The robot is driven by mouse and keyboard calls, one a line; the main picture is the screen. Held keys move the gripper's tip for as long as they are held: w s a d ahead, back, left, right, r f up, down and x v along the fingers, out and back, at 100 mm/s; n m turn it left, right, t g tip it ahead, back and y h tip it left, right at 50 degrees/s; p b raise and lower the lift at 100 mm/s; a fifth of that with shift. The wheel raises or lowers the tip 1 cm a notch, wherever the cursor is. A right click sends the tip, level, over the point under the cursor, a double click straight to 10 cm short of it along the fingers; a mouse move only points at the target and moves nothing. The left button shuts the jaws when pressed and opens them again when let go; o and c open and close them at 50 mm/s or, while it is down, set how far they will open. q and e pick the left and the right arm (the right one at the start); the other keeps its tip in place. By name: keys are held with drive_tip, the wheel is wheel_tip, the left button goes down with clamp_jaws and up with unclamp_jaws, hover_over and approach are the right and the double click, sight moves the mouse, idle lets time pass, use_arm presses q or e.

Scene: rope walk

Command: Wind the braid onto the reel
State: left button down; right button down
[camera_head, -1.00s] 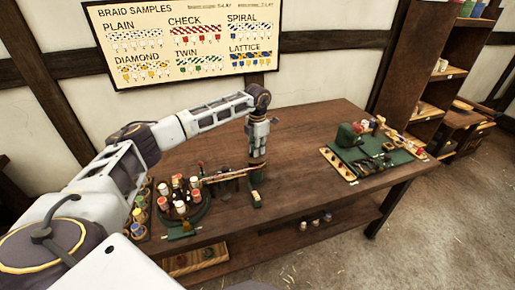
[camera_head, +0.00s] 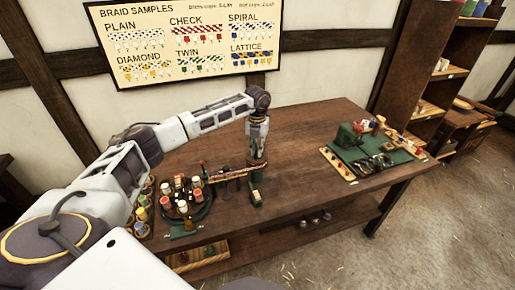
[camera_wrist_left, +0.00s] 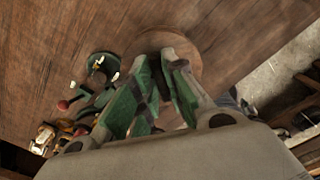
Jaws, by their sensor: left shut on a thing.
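The reel (camera_head: 256,178) stands upright on the bench, just right of the bobbin carrier (camera_head: 205,211). Its round wooden flange (camera_wrist_left: 196,45) shows beneath my fingers in the left wrist view. The braid (camera_head: 232,174) runs as a thin reddish-tan strand from above the carrier to the reel. My left gripper (camera_head: 257,158) points down at the reel from above; in the left wrist view its fingers (camera_wrist_left: 161,58) are close together over the flange. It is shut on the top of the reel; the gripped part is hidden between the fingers. My right gripper is not in view.
Several bobbins (camera_head: 182,207) stand on the carrier at left. A green mat with tools (camera_head: 372,158) is at the bench's right. The bench (camera_head: 310,190) is clear between. A sample board (camera_head: 185,45) hangs behind.

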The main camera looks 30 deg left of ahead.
use_arm(q)
drive_tip(key=shift+r+n, duration=0.1)
drive_tip(key=shift+n, duration=0.2)
drive_tip(key=c, duration=1.5)
unclamp_jaws()
drive_tip(key=shift+o, duration=0.2)
drive_tip(key=shift+r, duration=0.1)
wheel_tip(320, 180, up, 12)
drive_tip(key=shift+f, duration=0.2)
